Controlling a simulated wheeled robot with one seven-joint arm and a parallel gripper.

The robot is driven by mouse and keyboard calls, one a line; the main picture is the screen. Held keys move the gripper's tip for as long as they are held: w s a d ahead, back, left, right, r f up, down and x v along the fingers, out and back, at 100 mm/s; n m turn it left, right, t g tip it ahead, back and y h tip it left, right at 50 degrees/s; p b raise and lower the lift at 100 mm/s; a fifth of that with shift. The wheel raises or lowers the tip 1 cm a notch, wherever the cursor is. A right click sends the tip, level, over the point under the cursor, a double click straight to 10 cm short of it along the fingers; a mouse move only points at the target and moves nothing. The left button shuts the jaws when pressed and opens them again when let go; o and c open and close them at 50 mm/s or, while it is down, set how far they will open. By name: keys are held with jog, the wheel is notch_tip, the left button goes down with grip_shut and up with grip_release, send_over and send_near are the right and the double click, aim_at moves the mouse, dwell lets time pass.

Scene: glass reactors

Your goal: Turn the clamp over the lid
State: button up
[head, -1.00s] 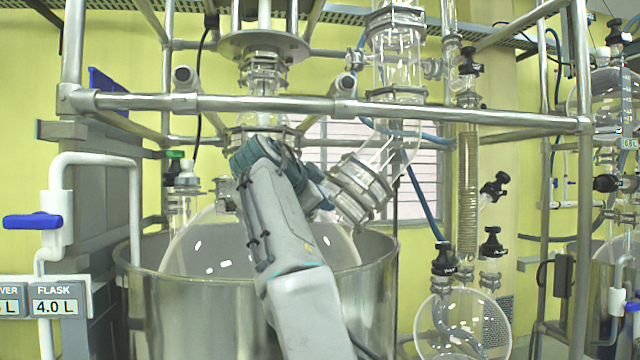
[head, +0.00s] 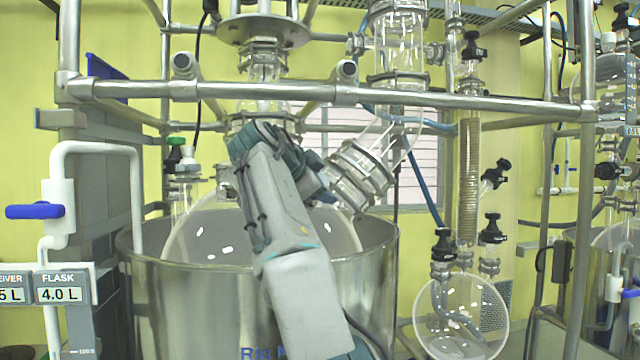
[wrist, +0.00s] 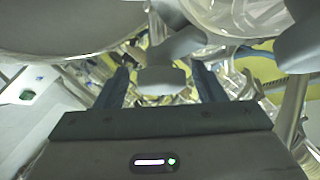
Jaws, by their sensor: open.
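My gripper (wrist: 163,88) is open, with its two dark fingers apart in the wrist view. A grey, rounded piece (wrist: 160,78) shows between the fingers; I cannot tell whether it is the clamp or whether the fingers touch it. In the head view my arm reaches up over the steel vessel to the top of the round glass flask (head: 210,236). My wrist hides much of the flask's neck and lid, and my fingertips are not visible there. A metal clamp ring (head: 262,118) shows on the glass neck just above my wrist.
A horizontal steel bar (head: 230,92) crosses above my wrist. An angled glass joint with metal clamps (head: 360,178) is close on the right. The steel vessel (head: 180,300) stands below, and a white pipe with a blue valve handle (head: 34,211) is at the left.

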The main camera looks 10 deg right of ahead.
jog(key=v, duration=1.4)
jog(key=shift+w+d, duration=0.1)
jog(key=shift+d, duration=0.05)
